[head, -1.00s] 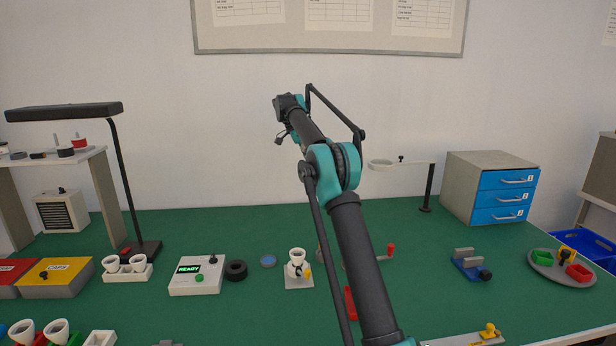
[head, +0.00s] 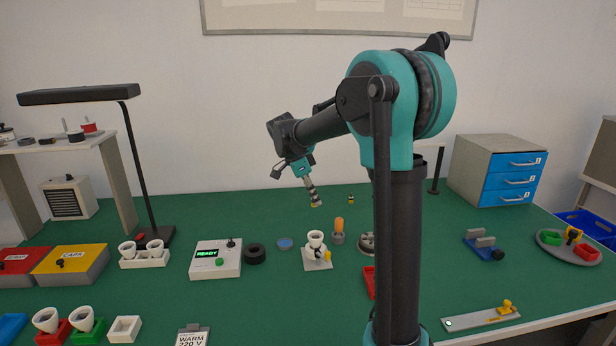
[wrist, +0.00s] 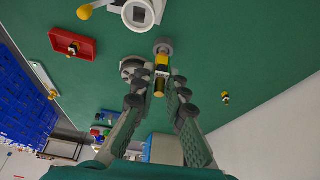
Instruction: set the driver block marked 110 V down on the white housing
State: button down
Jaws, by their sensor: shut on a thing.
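My gripper (head: 315,200) hangs above the green table, behind and level with the white housing in the head view. It is shut on a small yellow and black driver block (wrist: 160,84), which shows between the fingertips in the wrist view. Its marking cannot be read. The white housing (head: 316,238) stands cup-like in a grey holder with a yellow knob. In the wrist view the housing (wrist: 138,13) is at the top, left of the held block and apart from it.
An orange cylinder in a grey base (head: 339,228) stands right of the housing. Another small yellow and black block (head: 351,199) lies farther back. A red tray (wrist: 88,41) holds a similar piece. The READY box (head: 215,260), black ring (head: 255,254) and blue disc (head: 286,244) are left.

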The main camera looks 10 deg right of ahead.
send_over(320, 236)
jog(key=a, duration=0.2)
notch_tip(320, 236, down, 2)
jog(key=shift+s+d+f, duration=0.1)
jog(key=shift+d+f, duration=0.05)
jog(key=shift+f, duration=1.35)
jog(key=shift+s+d+f, duration=0.1)
jog(key=shift+f, duration=1.4)
jog(key=shift+f, duration=0.7)
dwell(2.0)
jog(key=shift+r, duration=0.2)
dwell(0.7)
jog(key=c, duration=1.5)
grip_release()
